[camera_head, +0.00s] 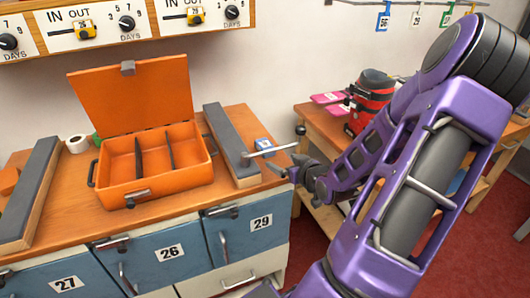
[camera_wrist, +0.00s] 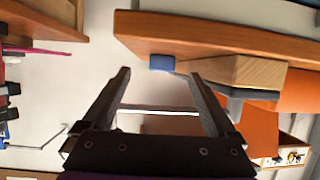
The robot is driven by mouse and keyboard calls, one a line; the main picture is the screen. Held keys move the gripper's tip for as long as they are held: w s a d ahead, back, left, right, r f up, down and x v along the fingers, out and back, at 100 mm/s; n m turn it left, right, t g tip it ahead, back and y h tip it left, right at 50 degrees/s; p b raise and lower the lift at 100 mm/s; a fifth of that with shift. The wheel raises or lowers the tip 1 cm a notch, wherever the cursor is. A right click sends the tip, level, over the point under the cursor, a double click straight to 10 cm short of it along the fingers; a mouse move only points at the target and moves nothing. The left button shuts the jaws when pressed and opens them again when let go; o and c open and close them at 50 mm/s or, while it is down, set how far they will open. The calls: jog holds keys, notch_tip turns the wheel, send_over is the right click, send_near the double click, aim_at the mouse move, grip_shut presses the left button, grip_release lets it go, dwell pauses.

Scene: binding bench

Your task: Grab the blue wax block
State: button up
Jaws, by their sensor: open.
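The small blue wax block (camera_head: 264,145) sits near the right end of the bench top, just right of a long grey-topped wooden bar. A pale metal rod partly covers it in the head view. The wrist view, which looks upside down, also shows the block (camera_wrist: 162,62) against the bench, beyond my fingertips and between their lines. My gripper (camera_head: 283,165) is at the bench's right edge, in front of and slightly right of the block. Its two dark fingers (camera_wrist: 160,85) are apart with nothing held between them.
An open orange box (camera_head: 146,193) with dividers stands left of the grey-topped bar (camera_head: 232,145). A second such bar (camera_head: 28,192) lies farther left, near a white roll (camera_head: 77,144). A red and black machine (camera_head: 370,98) stands on another table to the right. Red floor separates the tables.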

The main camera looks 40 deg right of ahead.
aim_at(272, 160)
jog(key=x, duration=0.4)
jog(key=b+x, duration=0.1)
jog(key=x, duration=0.2)
jog(key=shift+w+a+r, duration=0.15)
jog(key=shift+w+r, duration=0.15)
grip_shut()
